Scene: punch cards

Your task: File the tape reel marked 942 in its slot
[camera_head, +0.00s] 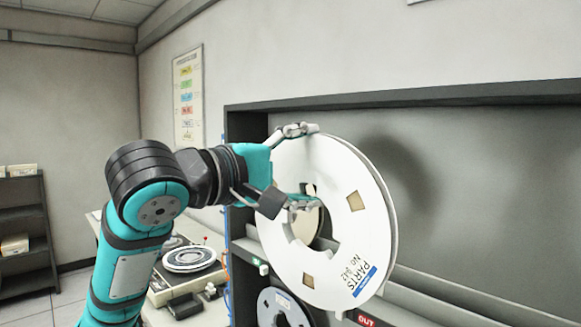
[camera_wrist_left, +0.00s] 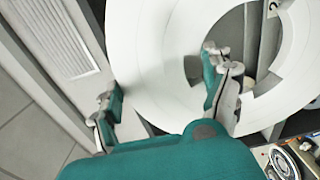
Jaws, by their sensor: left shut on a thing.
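The large white tape reel (camera_head: 345,245) carries a label reading "PARTS NO 942". It is held upright and tilted in front of the dark-framed rack (camera_head: 440,97). My left gripper (camera_head: 300,166) is shut on the reel, one finger at its upper outer edge and the other at the hub opening. The reel also fills much of the left wrist view (camera_wrist_left: 160,60), where the gripper (camera_wrist_left: 165,95) straddles its band between rim and opening. The reel hides part of the rack, and I cannot make out a matching slot label. My right gripper is not in view.
Another dark-centred reel (camera_head: 283,308) sits low in the rack. A tape machine (camera_head: 175,290) stands on the desk at left. Shelves (camera_head: 25,215) stand far left.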

